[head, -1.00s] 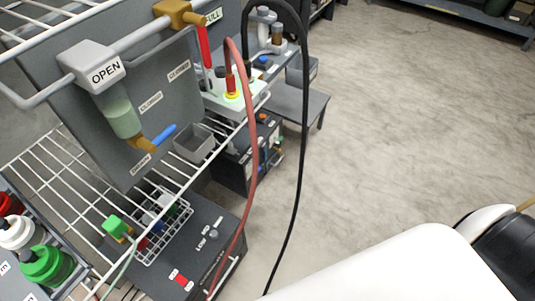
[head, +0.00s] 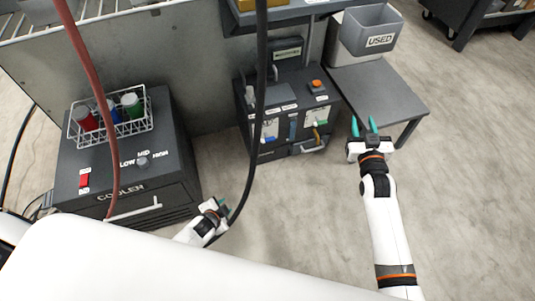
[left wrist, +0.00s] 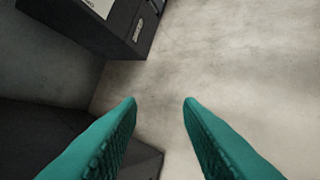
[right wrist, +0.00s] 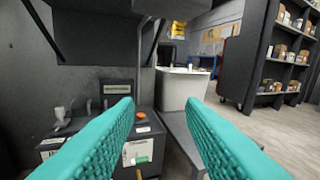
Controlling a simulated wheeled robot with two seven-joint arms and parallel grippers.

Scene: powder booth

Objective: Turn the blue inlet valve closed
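A dark boxy unit (head: 268,103) stands on the floor in the middle of the head view. A small upright blue handle (head: 292,128) is on its front, beside a yellow handle with a green part (head: 316,134). My right gripper (head: 364,126) is open and empty, to the right of the unit by the low grey table. In the right wrist view the unit (right wrist: 145,124) is behind the fingers, and the blue handle cannot be made out. My left gripper (head: 219,206) is low, left of the unit and near the cooler. Its open, empty fingers show in the left wrist view (left wrist: 160,102).
A dark cooler (head: 125,165) with a wire basket (head: 150,122) of capped bottles stands at left. A red hose (head: 95,80) and a black hose (head: 261,85) hang across the view. A grey bin (head: 365,30) labelled USED is above the low table (head: 385,92).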

